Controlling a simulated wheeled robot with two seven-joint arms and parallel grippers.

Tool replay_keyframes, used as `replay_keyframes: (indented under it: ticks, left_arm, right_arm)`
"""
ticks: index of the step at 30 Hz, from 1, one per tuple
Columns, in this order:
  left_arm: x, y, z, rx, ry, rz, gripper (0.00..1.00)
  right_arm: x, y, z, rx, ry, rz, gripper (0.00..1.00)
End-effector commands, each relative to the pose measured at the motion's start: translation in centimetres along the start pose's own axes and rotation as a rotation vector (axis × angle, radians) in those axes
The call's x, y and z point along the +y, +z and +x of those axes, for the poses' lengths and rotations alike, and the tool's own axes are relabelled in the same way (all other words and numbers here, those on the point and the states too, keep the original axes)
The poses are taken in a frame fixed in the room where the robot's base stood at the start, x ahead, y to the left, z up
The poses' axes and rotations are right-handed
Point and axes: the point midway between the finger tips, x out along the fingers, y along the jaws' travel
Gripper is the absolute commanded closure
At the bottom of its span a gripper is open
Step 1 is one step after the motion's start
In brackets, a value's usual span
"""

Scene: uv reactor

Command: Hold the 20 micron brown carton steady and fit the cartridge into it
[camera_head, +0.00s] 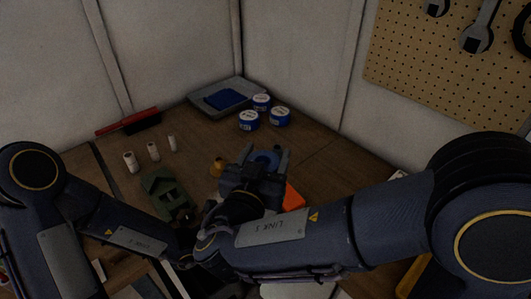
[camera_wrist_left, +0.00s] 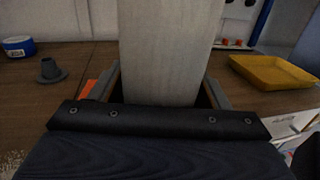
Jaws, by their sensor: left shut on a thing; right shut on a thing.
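In the left wrist view my left gripper (camera_wrist_left: 160,100) has its grey fingers on either side of thin brown walls, which look like the brown carton (camera_wrist_left: 206,94). A broad pale cartridge (camera_wrist_left: 170,50) stands up between these walls. How deep it sits is hidden. In the head view my left gripper is hidden behind my right arm. My right gripper (camera_head: 264,159) is at the middle of the table, its fingers on either side of a round blue part, perhaps the cartridge's end. The carton's label does not show.
Blue-and-white tins (camera_head: 280,116) stand near a grey tray (camera_head: 226,96) at the back. White cylinders (camera_head: 153,151), a red-handled brush (camera_head: 128,122) and a green block (camera_head: 166,192) are at left. An orange thing (camera_head: 293,197) lies close to my right gripper. A yellow tray (camera_wrist_left: 272,72) shows in the left wrist view.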

Motion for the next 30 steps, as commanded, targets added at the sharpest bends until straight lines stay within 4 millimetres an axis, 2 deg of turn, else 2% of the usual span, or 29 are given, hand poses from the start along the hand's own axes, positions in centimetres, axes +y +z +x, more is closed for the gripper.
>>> replay_keyframes:
  ticks: [30]
  left_arm:
    - [0.0,0.0,0.0,0.000,0.000,0.000,0.53]
  right_arm:
    - [0.0,2.5,0.0,0.001,0.001,0.000,0.90]
